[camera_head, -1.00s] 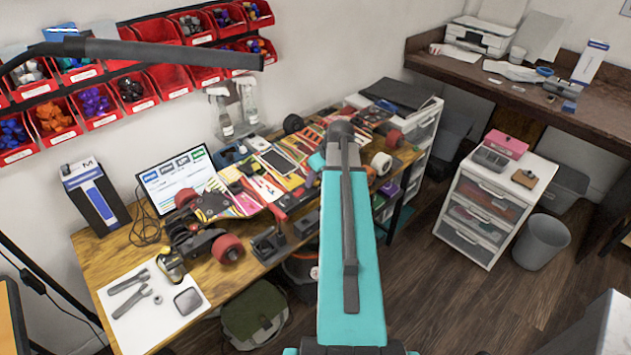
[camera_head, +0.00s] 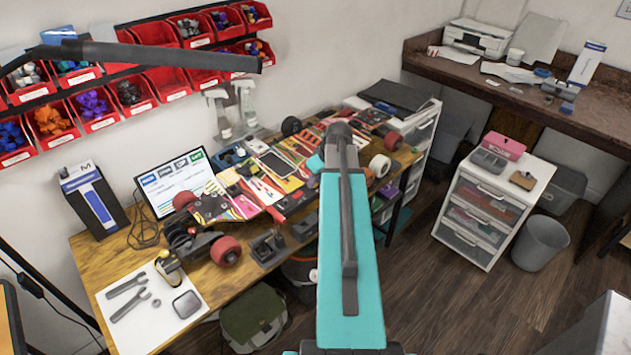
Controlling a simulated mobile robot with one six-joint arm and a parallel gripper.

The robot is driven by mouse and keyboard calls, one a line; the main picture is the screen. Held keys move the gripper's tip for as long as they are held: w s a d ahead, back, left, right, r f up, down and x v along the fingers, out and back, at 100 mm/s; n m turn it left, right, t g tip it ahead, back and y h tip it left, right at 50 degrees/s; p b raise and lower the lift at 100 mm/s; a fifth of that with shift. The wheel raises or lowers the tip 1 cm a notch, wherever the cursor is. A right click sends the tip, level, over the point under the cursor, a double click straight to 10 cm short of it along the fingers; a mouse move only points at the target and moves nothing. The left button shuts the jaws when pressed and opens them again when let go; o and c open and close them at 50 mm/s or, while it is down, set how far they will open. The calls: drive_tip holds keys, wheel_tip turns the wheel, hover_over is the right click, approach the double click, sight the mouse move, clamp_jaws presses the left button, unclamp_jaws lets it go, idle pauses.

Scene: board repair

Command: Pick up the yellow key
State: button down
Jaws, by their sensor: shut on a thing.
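I cannot make out a yellow key in this view. A small yellow and dark object (camera_head: 168,268) stands at the top edge of the white mat (camera_head: 135,325) at the left of the workbench (camera_head: 85,250); I cannot tell what it is. My teal arm link rises in the middle of the picture and covers part of the bench. My gripper is not visible, so whatever it holds is hidden too.
Wrenches (camera_head: 130,304) lie on the mat. Tools and boards crowd the bench centre. A white drawer cabinet (camera_head: 480,235) and grey bin (camera_head: 541,243) stand right.

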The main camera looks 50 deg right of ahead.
drive_tip(key=shift+r, duration=0.1)
drive_tip(key=shift+r+b, duration=0.9)
drive_tip(key=shift+r, duration=0.7)
drive_tip(key=s+a+b, duration=0.3)
drive_tip(key=s+b, duration=0.2)
drive_tip(key=s, duration=0.5)
drive_tip(key=shift+a+r, duration=0.25)
drive_tip(key=shift+r, duration=0.1)
drive_tip(key=shift+s+b, duration=0.1)
drive_tip(key=shift+b, duration=0.3)
drive_tip(key=b, duration=0.3)
drive_tip(key=shift+s, duration=0.3)
drive_tip(key=b, duration=0.2)
drive_tip(key=s+b, duration=0.1)
drive_tip(key=b, duration=0.1)
drive_tip(key=shift+a+b, duration=0.25)
drive_tip(key=shift+b, duration=0.05)
drive_tip(key=shift+s+a+r+b, duration=0.15)
drive_tip(key=shift+s+b, duration=0.15)
drive_tip(key=shift+b, duration=0.85)
drive_tip(key=shift+s+a+r+b, duration=0.15)
drive_tip(key=shift+s+a+b, duration=0.2)
drive_tip(key=shift+s, duration=0.3)
drive_tip(key=shift+s+a+r+b, duration=0.1)
drive_tip(key=shift+s+a+b, duration=0.1)
drive_tip(key=shift+s+b, duration=0.35)
